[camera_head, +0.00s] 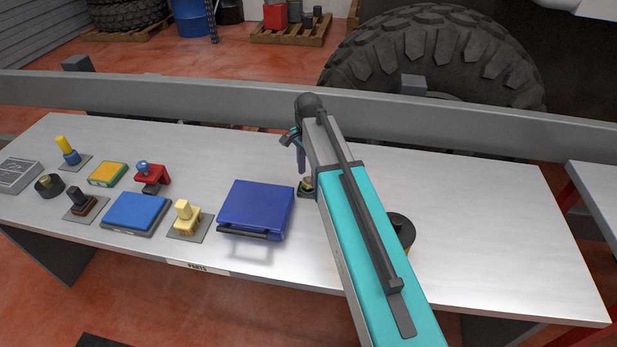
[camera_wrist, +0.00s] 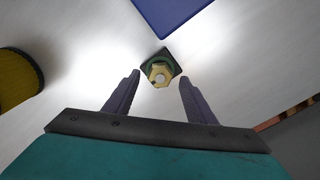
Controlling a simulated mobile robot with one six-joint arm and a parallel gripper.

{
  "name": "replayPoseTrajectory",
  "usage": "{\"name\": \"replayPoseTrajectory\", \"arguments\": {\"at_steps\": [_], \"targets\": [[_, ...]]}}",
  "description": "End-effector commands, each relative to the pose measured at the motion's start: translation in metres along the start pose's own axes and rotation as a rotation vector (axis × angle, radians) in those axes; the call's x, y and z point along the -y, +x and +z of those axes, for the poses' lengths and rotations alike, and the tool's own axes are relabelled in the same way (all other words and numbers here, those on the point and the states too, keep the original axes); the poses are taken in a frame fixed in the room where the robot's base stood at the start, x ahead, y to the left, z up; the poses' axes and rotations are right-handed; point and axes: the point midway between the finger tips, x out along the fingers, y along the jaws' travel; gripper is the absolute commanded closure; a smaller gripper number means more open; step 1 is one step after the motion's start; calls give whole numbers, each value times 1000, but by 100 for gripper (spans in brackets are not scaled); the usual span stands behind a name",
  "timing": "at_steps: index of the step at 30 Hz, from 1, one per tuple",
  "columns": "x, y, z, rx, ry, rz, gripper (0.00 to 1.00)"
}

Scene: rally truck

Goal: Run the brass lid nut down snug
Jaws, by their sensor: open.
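The brass nut (camera_wrist: 160,76) is a hexagonal, gold-coloured piece with a pale round centre. It sits on a dark green base (camera_wrist: 149,67) on the bench top. In the head view the brass piece (camera_head: 307,183) shows only in part beside my arm, which hides the rest. My gripper (camera_wrist: 160,78) is open and empty, its two dark fingers apart. In the wrist view the nut lies between and just beyond the fingertips, with clear gaps on both sides. In the head view my gripper (camera_head: 300,150) hangs above the bench near the nut.
A dark blue case (camera_head: 257,207) lies just left of the nut. A black and yellow round item (camera_head: 402,228) stands right of my arm. Several small parts, including a blue box (camera_head: 135,211), fill the bench's left side. The bench's right side (camera_head: 490,220) is clear.

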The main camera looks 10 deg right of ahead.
Motion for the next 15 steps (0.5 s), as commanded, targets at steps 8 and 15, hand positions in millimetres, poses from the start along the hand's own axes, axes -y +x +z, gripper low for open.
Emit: {"name": "replayPoseTrajectory", "arguments": {"at_steps": [8, 15], "targets": [[0, -30, 0, -1, 0, -2, 50], [0, -57, 0, -1, 0, -1, 50]]}}
